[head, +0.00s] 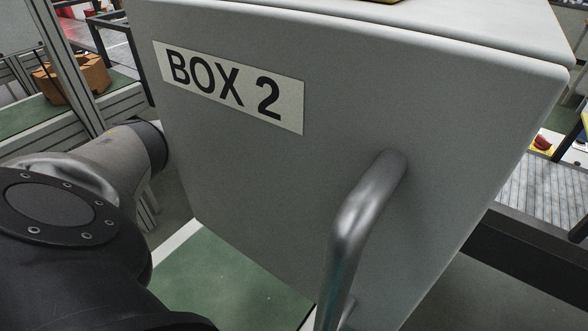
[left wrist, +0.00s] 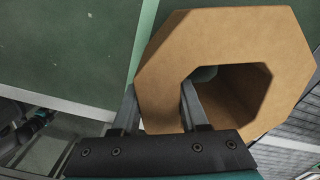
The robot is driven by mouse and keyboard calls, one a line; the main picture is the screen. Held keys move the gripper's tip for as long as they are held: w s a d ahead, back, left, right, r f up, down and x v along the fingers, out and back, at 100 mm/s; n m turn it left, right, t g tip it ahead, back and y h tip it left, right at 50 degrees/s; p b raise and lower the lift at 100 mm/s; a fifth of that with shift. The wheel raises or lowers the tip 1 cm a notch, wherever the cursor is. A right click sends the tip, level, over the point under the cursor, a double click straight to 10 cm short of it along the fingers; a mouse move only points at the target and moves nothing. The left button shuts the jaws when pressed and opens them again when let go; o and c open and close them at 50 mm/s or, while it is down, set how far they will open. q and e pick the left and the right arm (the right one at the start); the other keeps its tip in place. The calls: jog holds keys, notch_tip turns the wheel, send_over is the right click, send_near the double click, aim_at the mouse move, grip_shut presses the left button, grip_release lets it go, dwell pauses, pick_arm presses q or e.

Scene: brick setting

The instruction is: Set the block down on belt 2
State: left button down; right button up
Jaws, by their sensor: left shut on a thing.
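The block (left wrist: 225,28) is a tan eight-sided piece with a large eight-sided hole, seen in the left wrist view. My left gripper (left wrist: 158,90) is shut on one wall of it. One finger is in the hole and the other lies along the outside. The block looks tilted in that view. In the head view my left arm comes in at the left, and its gripper and the block are not visible. No label reading belt 2 shows. My right gripper is in neither view.
A big grey cabinet (head: 255,175) labelled BOX 2, with a metal handle (head: 350,225), fills the middle of the head view close by. A ribbed grey surface (head: 535,195) lies at the right.

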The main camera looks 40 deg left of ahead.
pick_arm(q)
jog(key=shift+w+f, duration=0.1)
jog(key=shift+f, duration=1.3)
jog(key=shift+f, duration=0.1)
jog(key=shift+c, duration=2.1)
grip_release()
jog(key=shift+f, duration=0.15)
notch_tip(320, 180, up, 12)
jog(key=shift+r+p, duration=0.15)
jog(key=shift+p, duration=0.25)
